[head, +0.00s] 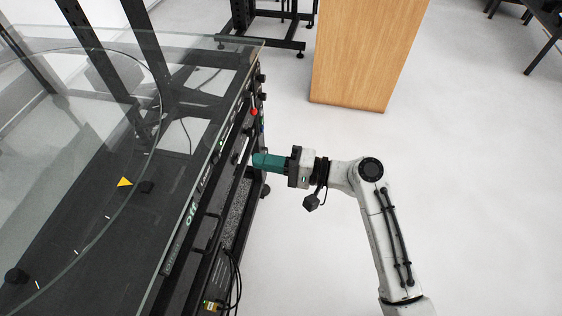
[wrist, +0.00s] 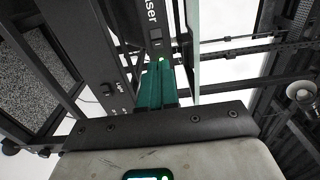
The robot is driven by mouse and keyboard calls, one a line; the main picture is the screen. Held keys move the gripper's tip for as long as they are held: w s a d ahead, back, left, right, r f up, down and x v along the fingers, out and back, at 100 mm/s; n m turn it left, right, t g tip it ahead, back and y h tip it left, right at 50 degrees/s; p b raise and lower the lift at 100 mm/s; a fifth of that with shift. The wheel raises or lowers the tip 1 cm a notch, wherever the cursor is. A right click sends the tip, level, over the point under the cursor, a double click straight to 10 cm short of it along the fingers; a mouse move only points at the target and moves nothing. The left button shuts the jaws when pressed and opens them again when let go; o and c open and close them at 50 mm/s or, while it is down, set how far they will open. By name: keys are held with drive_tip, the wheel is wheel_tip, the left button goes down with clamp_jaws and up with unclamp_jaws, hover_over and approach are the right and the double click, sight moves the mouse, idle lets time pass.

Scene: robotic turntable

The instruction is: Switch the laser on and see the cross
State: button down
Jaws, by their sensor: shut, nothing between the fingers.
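My gripper (head: 256,161) has teal fingers that are shut and empty. It is at the front panel (head: 195,195) of the turntable frame, coming from the right in the head view. In the wrist view, the gripper (wrist: 160,66) points at the panel just below a small dark switch (wrist: 155,38) beside the white word "laser". I cannot tell whether the fingertips touch the panel. The round glass turntable (head: 85,190) lies left of the panel. No laser cross shows on it.
A red button (head: 254,112) sits further along the panel. A black knob (wrist: 108,88) shows in the wrist view. A yellow triangle sticker (head: 125,182) is beneath the glass. A wooden cabinet (head: 360,50) stands behind. The floor (head: 480,200) to the right is clear.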

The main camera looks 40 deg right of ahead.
sight(219, 154)
drive_tip(key=x, duration=0.7)
drive_tip(key=shift+w+a, duration=0.2)
